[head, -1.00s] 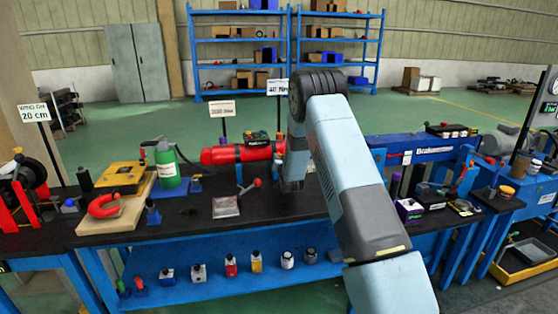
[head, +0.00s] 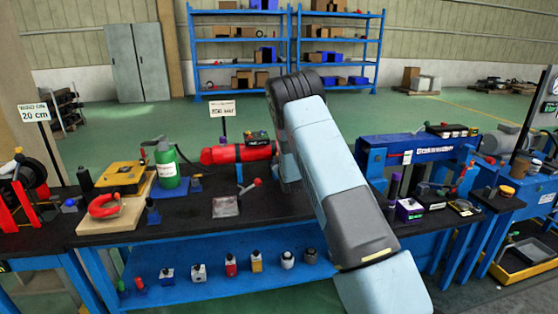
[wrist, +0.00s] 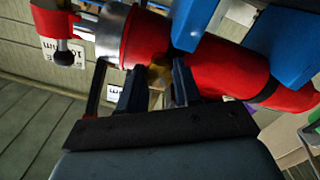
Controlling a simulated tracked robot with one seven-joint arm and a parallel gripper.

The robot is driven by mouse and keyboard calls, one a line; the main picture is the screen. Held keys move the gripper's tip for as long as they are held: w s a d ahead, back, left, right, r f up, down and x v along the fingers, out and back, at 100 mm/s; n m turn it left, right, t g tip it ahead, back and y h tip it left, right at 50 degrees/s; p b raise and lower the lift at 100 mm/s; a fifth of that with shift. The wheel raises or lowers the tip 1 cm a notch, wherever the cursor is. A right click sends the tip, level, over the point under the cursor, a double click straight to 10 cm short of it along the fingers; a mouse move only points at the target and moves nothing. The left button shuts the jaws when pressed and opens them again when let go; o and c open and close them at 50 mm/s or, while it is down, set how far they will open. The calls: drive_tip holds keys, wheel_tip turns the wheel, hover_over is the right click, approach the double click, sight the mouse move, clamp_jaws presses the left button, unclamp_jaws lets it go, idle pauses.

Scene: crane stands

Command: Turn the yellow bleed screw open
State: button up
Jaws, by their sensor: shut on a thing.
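The red cylinder (head: 235,153) lies level above the bench in a blue stand. In the wrist view the red cylinder (wrist: 230,70) crosses the picture, with its silver end at the upper left. The yellow bleed screw (wrist: 158,71) is a small yellow piece at the cylinder's underside in that picture. My gripper (wrist: 156,82) has its two dark fingers on either side of the screw and is shut on it. The screw is partly hidden by the fingers and in shadow, so its turn angle cannot be read. In the head view my arm hides the gripper and screw.
A blue stand part (wrist: 192,22) crosses the cylinder close beside my fingers. On the bench are a green bottle (head: 166,165), a red horseshoe-shaped piece (head: 104,206) and a small metal plate (head: 226,207). A blue press frame (head: 420,148) stands right of my arm.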

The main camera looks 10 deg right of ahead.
drive_tip(key=n, duration=1.2)
drive_tip(key=shift+a+f, duration=0.25)
drive_tip(key=shift+a, duration=0.05)
drive_tip(key=shift+s, duration=0.1)
drive_tip(key=shift+f, duration=0.1)
drive_tip(key=o, duration=1.1)
drive_tip(key=shift+c, duration=0.2)
drive_tip(key=shift+s+d, duration=0.1)
